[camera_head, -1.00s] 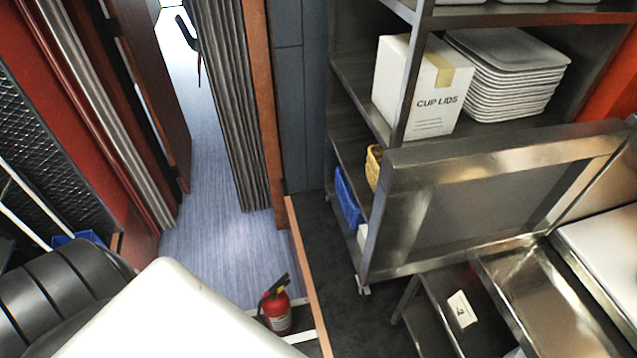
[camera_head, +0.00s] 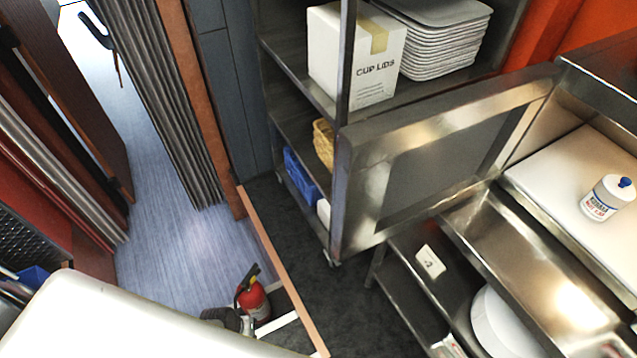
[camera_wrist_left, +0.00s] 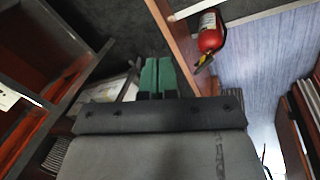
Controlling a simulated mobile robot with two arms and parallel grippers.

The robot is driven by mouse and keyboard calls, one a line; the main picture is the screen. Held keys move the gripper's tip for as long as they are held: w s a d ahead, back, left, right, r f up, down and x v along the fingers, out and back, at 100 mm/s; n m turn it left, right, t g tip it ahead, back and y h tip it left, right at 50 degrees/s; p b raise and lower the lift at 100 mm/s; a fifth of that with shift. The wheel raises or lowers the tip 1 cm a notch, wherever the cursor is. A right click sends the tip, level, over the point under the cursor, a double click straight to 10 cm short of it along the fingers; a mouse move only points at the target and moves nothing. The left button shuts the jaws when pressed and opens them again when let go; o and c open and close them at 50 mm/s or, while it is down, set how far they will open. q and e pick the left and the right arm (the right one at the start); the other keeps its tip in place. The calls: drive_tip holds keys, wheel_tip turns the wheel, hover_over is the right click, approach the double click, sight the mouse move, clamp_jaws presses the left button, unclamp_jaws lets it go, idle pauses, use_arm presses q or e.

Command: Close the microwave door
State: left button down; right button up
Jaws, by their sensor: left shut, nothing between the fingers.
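The microwave door (camera_head: 440,160) is a steel frame around a dark window, in the head view right of centre. It stands swung open, reaching left from the steel microwave body (camera_head: 598,82) at the right edge. Much of the body's inside is out of frame. My left gripper (camera_wrist_left: 157,77) has green fingertips side by side in the left wrist view, shut and empty. It points at the dark floor and is apart from the door. In the head view my white arm covers the lower left. My right gripper is not in view.
A steel rack (camera_head: 345,75) with a cup lids box (camera_head: 357,55) and stacked trays stands behind the door. A fire extinguisher (camera_head: 254,299) stands on the floor by a wooden edge. Dark floor lies clear left of the door.

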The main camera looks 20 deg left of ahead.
use_arm(q)
drive_tip(key=w+d+r+n+t+h, duration=0.1)
drive_tip(key=w+r+n+t+h, duration=0.35)
drive_tip(key=w+r, duration=1.3)
drive_tip(key=w+r+m+g+h, duration=0.15)
drive_tip(key=r+h, duration=0.25)
drive_tip(key=r, duration=0.6)
drive_tip(key=w+r+m+g+h, duration=0.1)
drive_tip(key=w+r+m+h, duration=0.15)
drive_tip(key=r, duration=0.65)
drive_tip(key=w+r+m+g+h, duration=0.1)
drive_tip(key=r+m+h, duration=0.25)
drive_tip(key=r, duration=0.65)
drive_tip(key=s+d+p, duration=0.1)
drive_tip(key=d+p, duration=0.6)
drive_tip(key=d, duration=0.6)
drive_tip(key=shift+d+f+h+p, duration=0.3)
drive_tip(key=shift+d+h, duration=0.1)
drive_tip(key=shift+h, duration=0.05)
drive_tip(key=shift+n+t, duration=0.3)
